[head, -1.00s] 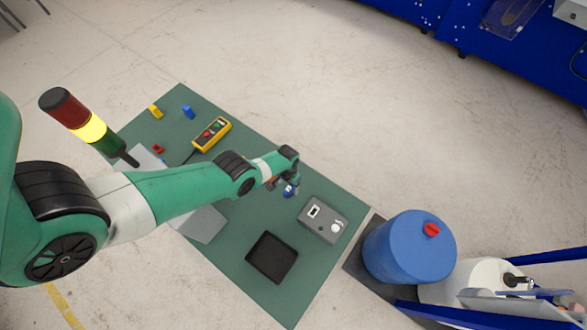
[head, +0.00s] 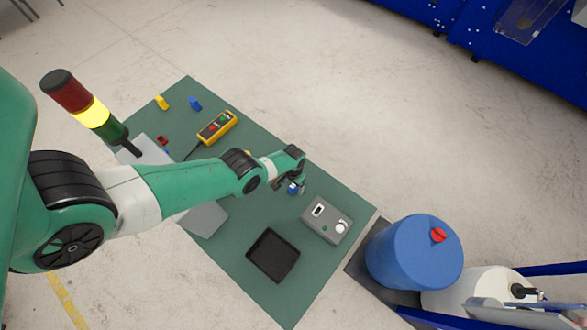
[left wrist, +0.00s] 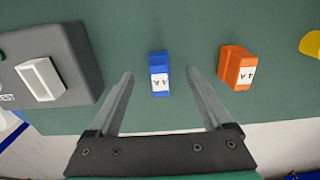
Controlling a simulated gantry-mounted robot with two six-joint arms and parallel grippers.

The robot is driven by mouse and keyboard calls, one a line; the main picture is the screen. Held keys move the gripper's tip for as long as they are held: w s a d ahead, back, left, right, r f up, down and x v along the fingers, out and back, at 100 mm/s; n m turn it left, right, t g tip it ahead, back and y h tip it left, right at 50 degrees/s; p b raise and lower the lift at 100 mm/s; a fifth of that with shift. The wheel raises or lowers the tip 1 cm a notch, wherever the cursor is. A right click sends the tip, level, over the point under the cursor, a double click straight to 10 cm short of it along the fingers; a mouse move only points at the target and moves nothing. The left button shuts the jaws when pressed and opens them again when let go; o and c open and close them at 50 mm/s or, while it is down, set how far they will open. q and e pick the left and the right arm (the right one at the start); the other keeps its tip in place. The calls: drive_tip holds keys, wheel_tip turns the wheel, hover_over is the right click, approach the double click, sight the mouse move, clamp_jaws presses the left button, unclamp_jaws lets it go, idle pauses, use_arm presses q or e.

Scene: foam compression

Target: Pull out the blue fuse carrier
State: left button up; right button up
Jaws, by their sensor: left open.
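The blue fuse carrier (left wrist: 160,75) shows in the left wrist view as a small blue block with a white label, on the green surface. My left gripper (left wrist: 161,73) is open, with one finger on each side of the blue carrier in that view. Gaps show on both sides, and the carrier is not gripped. An orange block (left wrist: 237,68) marked 4 A stands to its right. In the head view my left gripper (head: 293,187) is over the green mat, with a bit of blue showing at its fingers. My right gripper is not in view.
A grey box (head: 326,220) with a white switch and knob stands right of the gripper. A black tray (head: 273,256) lies nearer. A yellow control box (head: 216,127), a blue block (head: 194,103) and a yellow block (head: 162,102) sit farther back. A blue drum (head: 413,255) stands off the mat.

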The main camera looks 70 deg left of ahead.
sight(293, 186)
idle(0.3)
use_arm(q)
clamp_jaws()
idle(0.3)
idle(0.8)
drive_tip(key=shift+r, duration=0.1)
drive_tip(key=shift+r+p, duration=2.95)
drive_tip(key=shift+p, duration=0.05)
